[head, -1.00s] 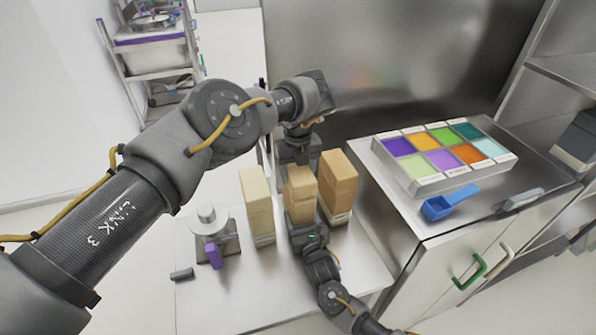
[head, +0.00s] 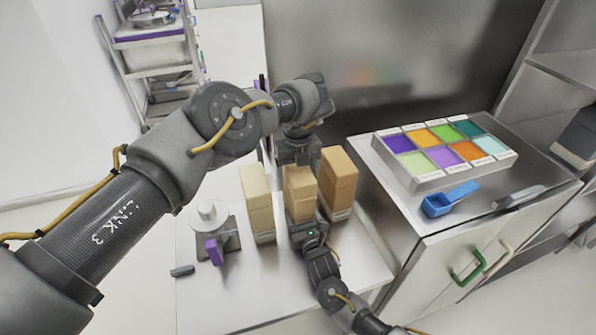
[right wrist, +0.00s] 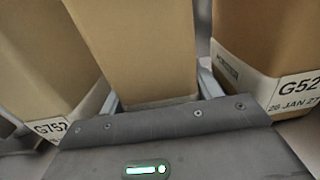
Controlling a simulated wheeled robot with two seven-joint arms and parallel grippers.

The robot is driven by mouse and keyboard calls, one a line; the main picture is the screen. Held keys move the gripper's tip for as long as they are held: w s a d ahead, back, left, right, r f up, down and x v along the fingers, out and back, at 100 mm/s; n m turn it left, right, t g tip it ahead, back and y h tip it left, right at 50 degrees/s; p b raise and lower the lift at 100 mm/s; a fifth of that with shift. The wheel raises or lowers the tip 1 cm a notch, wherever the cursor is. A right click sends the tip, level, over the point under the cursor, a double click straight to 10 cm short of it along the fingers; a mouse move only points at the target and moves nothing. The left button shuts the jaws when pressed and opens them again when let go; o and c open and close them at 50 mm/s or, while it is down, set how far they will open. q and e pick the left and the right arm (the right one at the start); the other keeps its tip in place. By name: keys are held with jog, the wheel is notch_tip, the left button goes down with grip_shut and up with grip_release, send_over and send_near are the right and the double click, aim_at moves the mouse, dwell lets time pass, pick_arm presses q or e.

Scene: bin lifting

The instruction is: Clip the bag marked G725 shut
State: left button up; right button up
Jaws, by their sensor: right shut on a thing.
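Three tan paper bags stand in a row on the white table: a left bag (head: 257,205), a middle bag (head: 300,190) and a right bag (head: 338,183). In the right wrist view the left bag's label (right wrist: 50,128) looks like G752. The right bag's label (right wrist: 297,88) starts with G52. The middle bag's label is hidden behind my gripper. My right gripper (head: 302,222) is shut on the middle bag's lower part, which also shows in the right wrist view (right wrist: 145,50). My left gripper (head: 298,155) is just behind the middle bag's top; its fingers are largely hidden.
A scale-like device (head: 208,215) with a purple part stands left of the bags, near a small dark grey piece (head: 182,271). On the right counter are a tray of coloured compartments (head: 420,180), a blue scoop (head: 450,199) and a grey object (head: 518,199). The table's front left is clear.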

pick_arm(q)
notch_tip(320, 180, up, 12)
dwell(0.8)
pick_arm(e)
jog(key=o, duration=1.5)
jog(key=shift+c, duration=0.2)
pick_arm(q)
jog(key=shift+f+b, duration=0.6)
jog(key=shift+f, duration=0.05)
pick_arm(e)
jog(key=v, duration=1)
jog(key=shift+d+f, duration=0.1)
jog(key=shift+s+d, duration=0.1)
jog(key=shift+s, duration=0.25)
